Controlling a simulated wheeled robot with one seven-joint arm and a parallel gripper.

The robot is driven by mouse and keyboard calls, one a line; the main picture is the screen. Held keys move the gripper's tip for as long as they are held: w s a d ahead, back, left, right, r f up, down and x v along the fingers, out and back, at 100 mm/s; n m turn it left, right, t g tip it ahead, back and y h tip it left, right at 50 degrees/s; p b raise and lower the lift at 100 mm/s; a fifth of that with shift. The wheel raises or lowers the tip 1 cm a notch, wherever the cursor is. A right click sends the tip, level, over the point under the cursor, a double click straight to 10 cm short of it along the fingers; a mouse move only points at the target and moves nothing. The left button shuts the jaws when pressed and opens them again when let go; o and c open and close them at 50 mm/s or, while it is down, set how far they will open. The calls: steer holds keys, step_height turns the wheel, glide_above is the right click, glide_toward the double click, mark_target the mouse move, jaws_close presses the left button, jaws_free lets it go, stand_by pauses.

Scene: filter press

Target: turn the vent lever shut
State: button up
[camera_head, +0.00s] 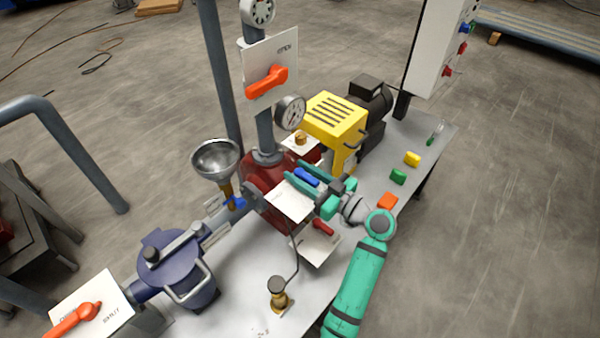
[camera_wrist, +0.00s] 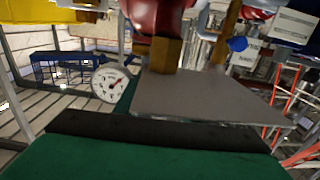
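A blue lever (camera_head: 307,177) lies over a white plate (camera_head: 288,203) on the red pump body in the head view; the plate's label is not readable, so I cannot confirm it is the vent lever. My gripper (camera_head: 304,178) has its teal fingers apart, one on each side of this blue lever, with some gap showing. I cannot see contact. In the wrist view, a green finger with a dark pad (camera_wrist: 160,130) fills the bottom, and a grey plate (camera_wrist: 205,97) and a brass fitting (camera_wrist: 160,55) are close beyond it. The blue lever between the fingers is not clear there.
A red lever (camera_head: 323,228) sits just below my gripper. A second blue lever (camera_head: 234,203) is under the steel funnel (camera_head: 216,158). Orange levers are on the upper plate (camera_head: 267,80) and lower-left plate (camera_head: 75,318). A yellow guard (camera_head: 335,115) and gauge (camera_head: 290,112) stand behind.

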mark_target(318, 185)
steer(key=v, duration=1)
steer(key=shift+s+d, duration=0.2)
steer(key=shift+d, duration=0.05)
steer(key=s+a+f+m+h, duration=0.2)
steer(key=f+m+h, duration=0.15)
steer(key=f, duration=0.45)
steer(key=s+a+f+m+h, duration=0.1)
steer(key=s+f+m+h, duration=0.25)
steer(key=f, duration=0.55)
steer(key=s+a+f+m+h, duration=0.2)
steer(key=s+f+m+h, duration=0.15)
steer(key=s+f, duration=0.55)
steer(key=s+a+r+h, duration=0.1)
steer(key=s+r+h, duration=0.2)
steer(key=s, duration=0.9)
steer(key=s+a+r+n+t, duration=0.1)
steer(key=s+a+r, duration=0.4)
steer(key=s+r, duration=0.5)
steer(key=shift+s+r+t, duration=0.25)
steer(key=shift+r+t, duration=0.5)
steer(key=shift+t, duration=0.15)
steer(key=shift+w+a+y, duration=0.1)
steer(key=shift+a+y, duration=0.05)
steer(key=shift+y, duration=0.1)
